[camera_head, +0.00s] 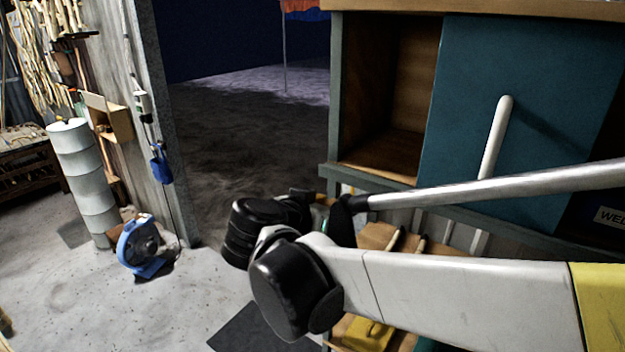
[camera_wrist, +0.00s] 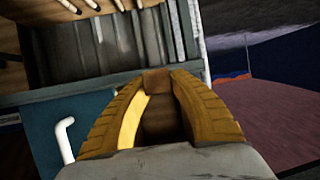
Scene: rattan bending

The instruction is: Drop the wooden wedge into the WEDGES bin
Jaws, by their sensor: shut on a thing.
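In the wrist view, my gripper (camera_wrist: 157,84) has its yellow ribbed fingers closed on a brown wooden wedge (camera_wrist: 158,118). The wedge lies between the fingers and its lower end is hidden by the gripper body. In the head view, my arm hides the gripper and the wedge.
A teal sliding panel (camera_head: 510,110) with a white handle (camera_head: 496,135) covers part of the cabinet; the compartment (camera_head: 405,90) left of it looks empty. Shelves with wooden-handled tools sit below. A blue fan (camera_head: 138,246) stands on the floor at left. The floor between is mostly clear.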

